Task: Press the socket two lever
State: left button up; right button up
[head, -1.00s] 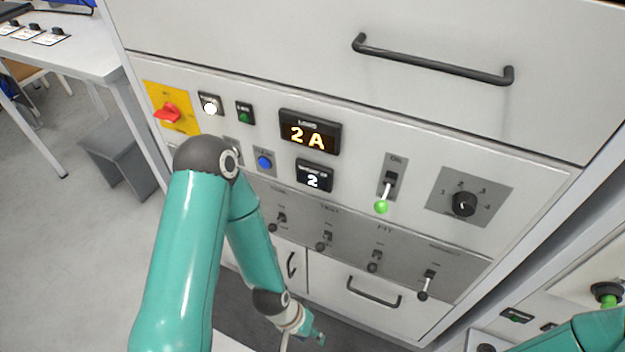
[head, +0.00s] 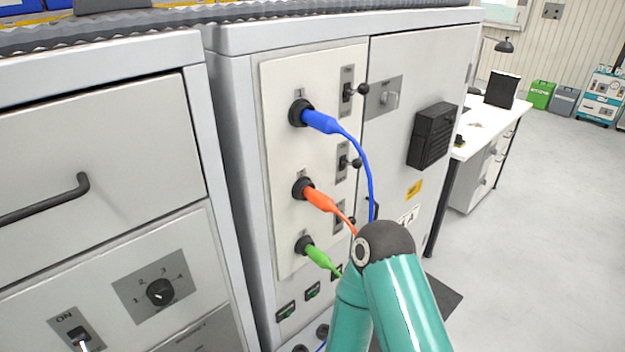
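A pale socket panel (head: 277,160) stands on the grey cabinet in the middle of the view. It has a column of sockets, each with a small black ball-ended lever to its right. A blue plug (head: 320,121) is in the top socket, an orange plug (head: 318,199) in the middle one and a green plug (head: 318,256) in the lower one. The middle lever (head: 356,163), beside the orange plug, sticks out to the right; the top lever (head: 362,89) looks similar. The lower lever (head: 350,221) is partly hidden near my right arm. Neither gripper is in view.
My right arm's elbow covers the panel's lower right. A black box (head: 432,136) juts from the cabinet door at right. At left are a drawer handle (head: 45,201), a rotary knob (head: 160,291) and an ON switch (head: 79,335). Open floor lies far right.

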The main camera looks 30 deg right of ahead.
aim_at(357, 163)
jog(key=u, duration=1.85)
jog(key=i, duration=0.05)
jog(key=z, duration=2.75)
